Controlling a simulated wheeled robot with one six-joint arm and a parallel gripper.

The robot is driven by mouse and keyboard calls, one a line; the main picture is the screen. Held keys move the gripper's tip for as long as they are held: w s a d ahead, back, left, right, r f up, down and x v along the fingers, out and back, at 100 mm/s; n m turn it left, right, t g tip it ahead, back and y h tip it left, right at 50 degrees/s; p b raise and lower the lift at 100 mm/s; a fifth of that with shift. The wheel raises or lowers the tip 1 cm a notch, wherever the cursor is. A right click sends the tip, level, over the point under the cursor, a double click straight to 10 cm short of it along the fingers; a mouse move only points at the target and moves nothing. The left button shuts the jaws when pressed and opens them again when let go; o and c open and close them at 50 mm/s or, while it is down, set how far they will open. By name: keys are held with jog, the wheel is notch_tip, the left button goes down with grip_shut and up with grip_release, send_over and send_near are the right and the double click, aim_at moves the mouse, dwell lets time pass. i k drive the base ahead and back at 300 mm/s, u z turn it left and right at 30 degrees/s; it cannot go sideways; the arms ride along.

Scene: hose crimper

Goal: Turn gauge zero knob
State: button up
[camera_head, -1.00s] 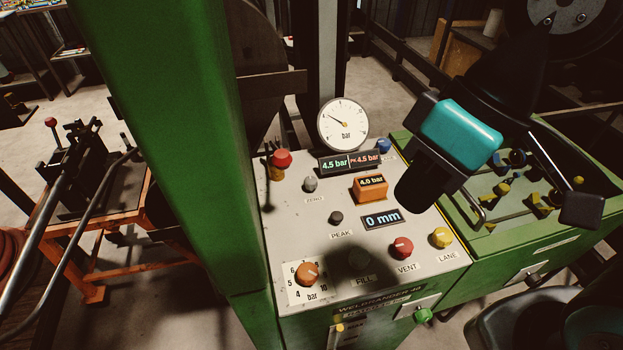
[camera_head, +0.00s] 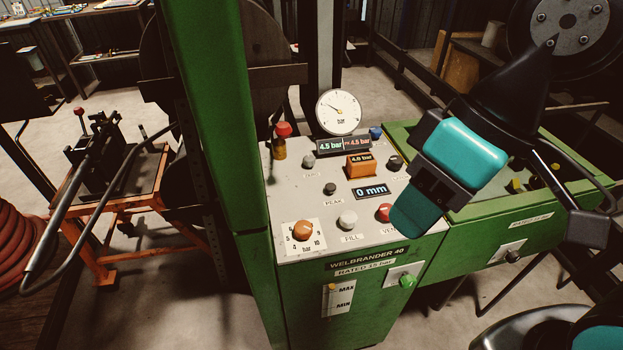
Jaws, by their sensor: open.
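The control panel (camera_head: 290,205) has a grey knob (camera_head: 308,161) at its upper left, above a label that reads ZERO in the earlier frame. The round white dial gauge (camera_head: 338,112) stands behind the panel, its needle pointing up and left. A lit display below it reads 4.5 bar (camera_head: 330,146). My gripper (camera_head: 498,225), black and teal, is open with nothing seen between its fingers. It is in front of the panel's right side, well apart from the zero knob.
Other knobs share the panel: dark peak (camera_head: 330,188), pale fill (camera_head: 348,219) and orange pressure (camera_head: 303,230). A red-topped fitting (camera_head: 283,130) stands left of the zero knob. A green post (camera_head: 216,130) rises close on the panel's left.

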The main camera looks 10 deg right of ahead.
aim_at(309, 161)
jog(key=k, duration=0.6)
jog(key=z, duration=1)
jog(key=i, duration=0.8)
jog(key=u, duration=1.55)
jog(key=i, duration=0.5)
jog(key=z, duration=0.05)
